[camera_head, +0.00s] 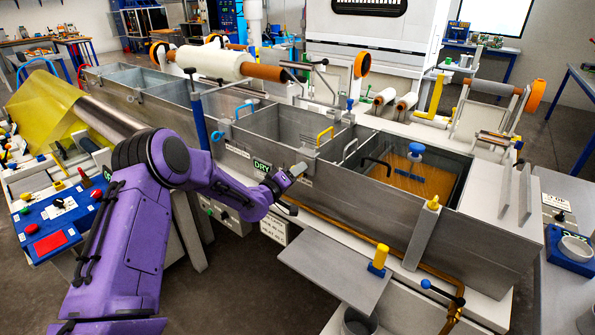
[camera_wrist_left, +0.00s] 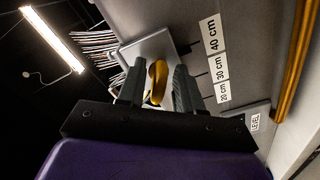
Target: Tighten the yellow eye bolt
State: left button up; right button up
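The yellow eye bolt (camera_wrist_left: 157,78) shows in the left wrist view as a narrow yellow loop in front of a pale grey plate (camera_wrist_left: 143,52). It appears between the two grey fingers of my left gripper (camera_wrist_left: 158,84), with a gap on each side. The fingers are open; I cannot tell how deep the bolt sits between them. In the head view my left gripper (camera_head: 296,172) is at the front wall of the long grey tank (camera_head: 340,205), beside the green DRY label. There the bolt cannot be made out, hidden by the gripper. My right gripper is not in view.
In the wrist view, level marks (camera_wrist_left: 217,60) run along the tank wall, with a brass pipe (camera_wrist_left: 294,60) at right. In the head view, a yellow handle (camera_head: 325,137) stands above the tank near my gripper. A grey shelf (camera_head: 335,270) juts out below.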

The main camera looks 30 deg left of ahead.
pick_arm(q)
jog(key=shift+c, duration=0.3)
grip_shut()
